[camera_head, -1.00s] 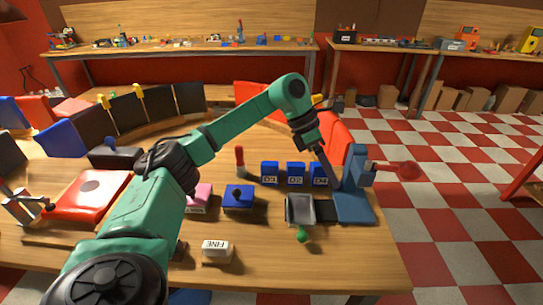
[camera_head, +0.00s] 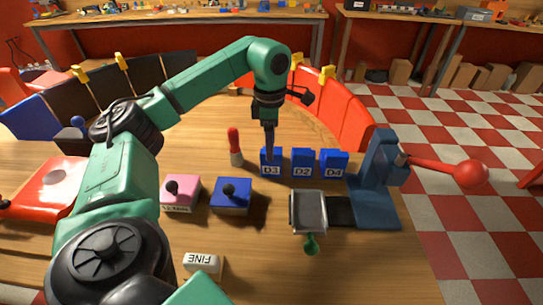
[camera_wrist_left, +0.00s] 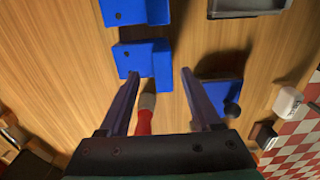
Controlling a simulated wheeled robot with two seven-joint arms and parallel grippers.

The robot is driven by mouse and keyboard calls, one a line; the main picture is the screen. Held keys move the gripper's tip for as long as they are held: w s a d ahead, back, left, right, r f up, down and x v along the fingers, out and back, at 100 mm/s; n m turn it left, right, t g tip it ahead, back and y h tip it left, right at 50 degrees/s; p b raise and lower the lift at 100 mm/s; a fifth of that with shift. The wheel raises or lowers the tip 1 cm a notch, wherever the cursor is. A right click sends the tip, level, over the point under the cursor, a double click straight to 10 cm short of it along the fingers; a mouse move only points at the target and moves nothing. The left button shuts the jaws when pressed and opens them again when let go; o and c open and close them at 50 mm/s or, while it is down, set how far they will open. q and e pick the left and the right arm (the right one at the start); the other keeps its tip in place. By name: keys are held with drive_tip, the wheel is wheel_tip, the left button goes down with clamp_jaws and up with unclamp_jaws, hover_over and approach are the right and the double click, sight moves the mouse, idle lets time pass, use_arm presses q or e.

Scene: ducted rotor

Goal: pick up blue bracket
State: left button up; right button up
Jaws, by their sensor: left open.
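Three blue brackets stand in a row on the wooden table, with labels that seem to read D3 (camera_head: 271,168), D2 (camera_head: 302,163) and D4 (camera_head: 334,163). My left gripper (camera_head: 270,155) points down over the D3 bracket, at the left end of the row. In the left wrist view, my left gripper (camera_wrist_left: 160,78) is open, with a blue bracket (camera_wrist_left: 143,57) just ahead of and partly between its fingertips. Another blue bracket (camera_wrist_left: 135,11) lies beyond it. Contact cannot be told. My right gripper is out of view.
A red-handled tool (camera_head: 234,146) stands left of the brackets; it also shows between the fingers in the wrist view (camera_wrist_left: 145,120). A blue block with a knob (camera_head: 231,197), a pink block (camera_head: 179,195), a grey tray (camera_head: 308,212) and a blue press with a red ball lever (camera_head: 380,180) stand around.

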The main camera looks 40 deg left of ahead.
use_arm(q)
drive_tip(key=f, duration=0.2)
drive_tip(key=shift+s+d+f, duration=0.2)
drive_tip(key=shift+d+f, duration=0.05)
drive_tip(key=shift+f, duration=0.15)
drive_tip(key=shift+w+f, duration=0.1)
drive_tip(key=shift+f, duration=0.2)
clamp_jaws()
drive_tip(key=shift+r, duration=0.15)
